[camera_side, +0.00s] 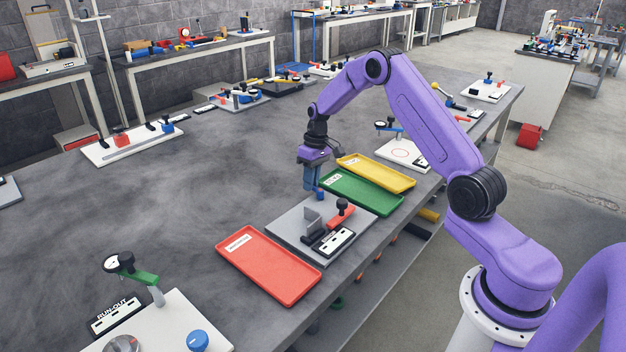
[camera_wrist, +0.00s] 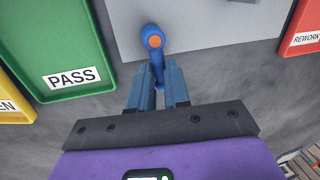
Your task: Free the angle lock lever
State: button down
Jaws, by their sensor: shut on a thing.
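The angle lock lever (camera_wrist: 154,38) is a blue arm with an orange pivot cap. In the wrist view it lies at the edge of the grey base plate (camera_wrist: 210,30), its handle running down between my fingers. My gripper (camera_wrist: 159,74) has its two blue-grey fingers shut on that handle, one on each side. In the side view my gripper (camera_side: 313,184) points down at the plate's back corner, with a small blue part of the lever (camera_side: 319,194) below the fingertips. The exact contact is small there.
The grey plate also bears an upright grey angle piece (camera_side: 312,219), a red clamp with a black knob (camera_side: 342,212) and a label block. A red tray (camera_side: 268,264) lies on its left, green (camera_side: 361,192) and yellow (camera_side: 376,172) trays behind it.

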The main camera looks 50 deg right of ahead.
jog(key=shift+a+n, duration=0.1)
jog(key=shift+n, duration=0.4)
jog(key=c, duration=1.1)
grip_release()
jog(key=d+r, duration=0.3)
jog(key=r, duration=1.4)
jog(key=shift+w, duration=0.3)
jog(key=shift+d+r, duration=0.1)
